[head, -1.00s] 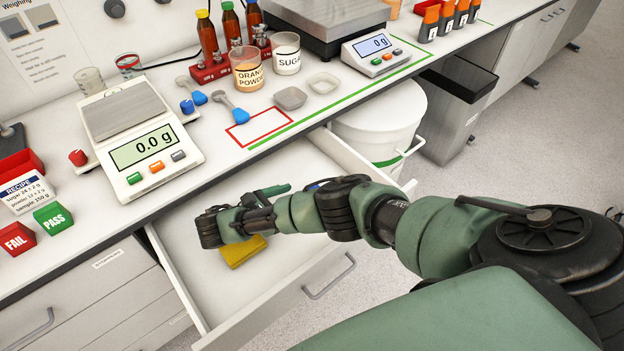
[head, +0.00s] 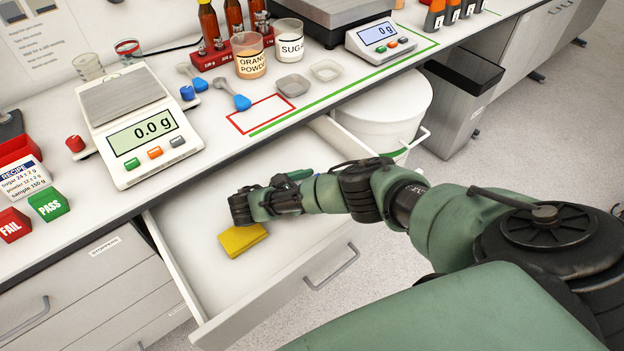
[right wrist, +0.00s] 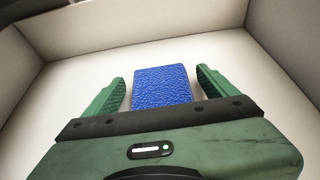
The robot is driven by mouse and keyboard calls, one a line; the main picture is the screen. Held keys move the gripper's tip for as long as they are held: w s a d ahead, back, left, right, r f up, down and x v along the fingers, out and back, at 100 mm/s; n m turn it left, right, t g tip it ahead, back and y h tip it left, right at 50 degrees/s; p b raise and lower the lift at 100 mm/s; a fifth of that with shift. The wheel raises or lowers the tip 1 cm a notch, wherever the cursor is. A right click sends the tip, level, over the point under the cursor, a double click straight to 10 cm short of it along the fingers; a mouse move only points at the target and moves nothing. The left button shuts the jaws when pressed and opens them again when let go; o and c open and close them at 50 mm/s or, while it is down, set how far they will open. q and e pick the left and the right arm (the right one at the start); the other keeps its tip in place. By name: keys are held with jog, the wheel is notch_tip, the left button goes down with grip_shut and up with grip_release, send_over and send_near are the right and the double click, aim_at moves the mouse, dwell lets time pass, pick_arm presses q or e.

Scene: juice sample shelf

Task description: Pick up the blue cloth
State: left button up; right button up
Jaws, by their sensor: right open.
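The blue cloth (right wrist: 162,86) lies flat on the white drawer floor in the right wrist view, a textured block-like piece. My right gripper (right wrist: 160,76) is open, with one green finger on each side of the cloth and a gap to each. The cloth does not look gripped. In the head view my right forearm reaches into the open drawer (head: 190,262), and a green finger (head: 300,174) shows behind it. The blue cloth is hidden there by my arm. My left gripper is not in view.
A yellow cloth or sponge (head: 242,240) lies in the drawer in front of my wrist. Drawer walls enclose the space. The counter above holds a scale (head: 140,125), powder jars and bottles. A white bucket (head: 390,110) stands beyond the drawer.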

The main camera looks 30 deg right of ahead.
jog(key=c, duration=1.4)
jog(key=shift+r, duration=0.1)
jog(key=shift+c, duration=0.2)
